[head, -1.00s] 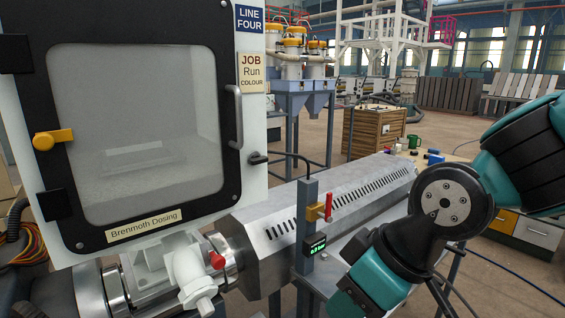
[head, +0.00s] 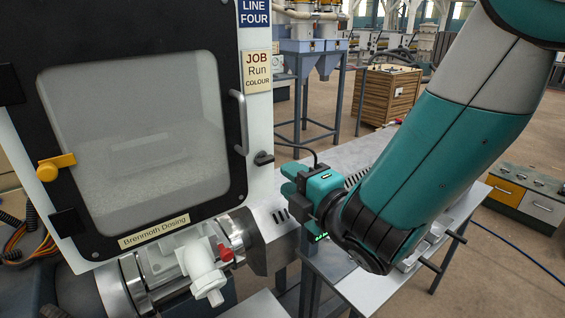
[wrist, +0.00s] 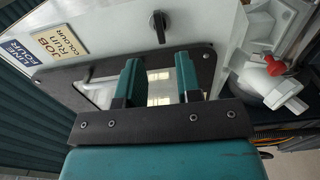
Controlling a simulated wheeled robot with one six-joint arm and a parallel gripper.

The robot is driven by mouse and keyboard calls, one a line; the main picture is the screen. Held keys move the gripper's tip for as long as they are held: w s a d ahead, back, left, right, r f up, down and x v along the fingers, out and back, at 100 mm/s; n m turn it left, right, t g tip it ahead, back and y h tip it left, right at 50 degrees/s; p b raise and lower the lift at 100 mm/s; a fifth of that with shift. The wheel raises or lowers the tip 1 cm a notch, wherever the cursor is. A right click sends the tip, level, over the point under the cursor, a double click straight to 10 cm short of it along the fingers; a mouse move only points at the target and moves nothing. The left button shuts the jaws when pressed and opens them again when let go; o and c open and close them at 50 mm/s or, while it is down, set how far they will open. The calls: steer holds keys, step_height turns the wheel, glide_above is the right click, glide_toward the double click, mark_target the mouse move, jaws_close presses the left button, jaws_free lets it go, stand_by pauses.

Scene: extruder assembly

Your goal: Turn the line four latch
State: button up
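The line four cabinet fills the left of the head view, with its LINE FOUR sign (head: 253,13) at the top right. A black turn latch (head: 263,158) sits on the white panel right of the door handle (head: 240,122). The black latch also shows at the top of the wrist view (wrist: 158,27), beyond the fingertips. A yellow knob (head: 55,167) is on the door's left side. My gripper (head: 289,181) is to the right of the cabinet, a little below the black latch. In the wrist view my gripper (wrist: 160,75) is open, with nothing between its fingers.
A white fitting with a red lever (head: 226,252) sticks out below the door. A grey metal table (head: 365,290) stands under my arm. A wooden crate (head: 388,95) stands behind on open floor. The grey door handle juts out near the latch.

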mark_target(267, 162)
steer(key=p+x, duration=0.4)
steer(key=p, duration=0.1)
steer(key=p+x, duration=0.3)
steer(key=shift+r, duration=0.3)
steer(key=shift+f+b, duration=0.3)
steer(key=shift+b, duration=0.15)
jaws_close()
